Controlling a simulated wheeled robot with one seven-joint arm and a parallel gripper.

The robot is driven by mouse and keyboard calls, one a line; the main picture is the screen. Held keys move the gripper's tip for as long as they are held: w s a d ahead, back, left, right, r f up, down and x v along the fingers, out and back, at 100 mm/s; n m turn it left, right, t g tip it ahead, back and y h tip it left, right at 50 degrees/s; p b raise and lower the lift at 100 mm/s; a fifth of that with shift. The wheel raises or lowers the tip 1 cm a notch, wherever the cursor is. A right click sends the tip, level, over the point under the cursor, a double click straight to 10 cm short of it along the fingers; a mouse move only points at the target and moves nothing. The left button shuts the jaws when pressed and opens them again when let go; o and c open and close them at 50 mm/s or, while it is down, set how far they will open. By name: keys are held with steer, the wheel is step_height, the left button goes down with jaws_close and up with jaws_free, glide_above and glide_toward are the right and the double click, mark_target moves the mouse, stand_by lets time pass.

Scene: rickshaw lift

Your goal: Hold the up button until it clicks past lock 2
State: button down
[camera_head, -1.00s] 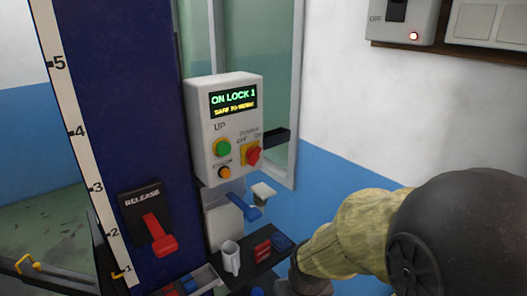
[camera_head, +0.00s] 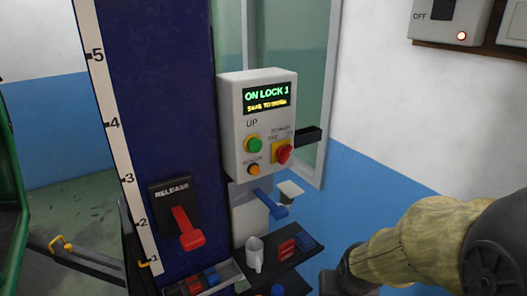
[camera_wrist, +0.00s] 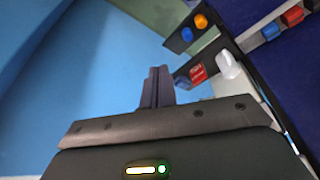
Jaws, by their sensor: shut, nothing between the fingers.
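The green up button (camera_head: 254,144) is on the front of a pale control box (camera_head: 235,130), under the word UP. It is uncovered and nothing touches it. The box's display (camera_head: 270,98) reads ON LOCK 1 in green, with a smaller yellow line below. My gripper (camera_wrist: 157,88) shows in the wrist view with its fingers together and empty, beside the small shelves. In the head view my arm is at the lower right, well below and right of the button; the fingertips cannot be made out there.
An orange button (camera_head: 253,170) and a red rotary switch (camera_head: 284,153) are near the up button. A red release lever (camera_head: 187,230) is on the blue post (camera_head: 165,110).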

mark_target(257, 148)
steer(key=w+r+m+t+p, duration=0.25)
steer(key=w+r+t, duration=0.2)
steer(key=w, duration=0.35)
steer(key=w+a+r+m+t+y+p, duration=0.1)
steer(key=w+a+r+m+t+y, duration=0.1)
steer(key=a+r+y, duration=0.3)
steer(key=w+a+r+m+t+y+p, duration=0.2)
steer(key=w+a+r+m+t+y, duration=0.1)
steer(key=r, duration=0.9)
steer(key=a+m+t+y, duration=0.1)
steer(key=m+y, duration=0.1)
steer(key=shift+a+r+y, duration=0.35)
steer(key=shift+a+y, duration=0.05)
steer(key=shift+w+m+t, duration=0.2)
steer(key=shift+m+t, duration=0.05)
steer(key=p+x, duration=0.5)
steer(key=x, duration=0.8)
steer(key=shift+w+a, duration=0.1)
steer(key=shift+w, duration=0.1)
steer(key=shift+w+a, duration=0.15)
steer(key=shift+w, duration=0.05)
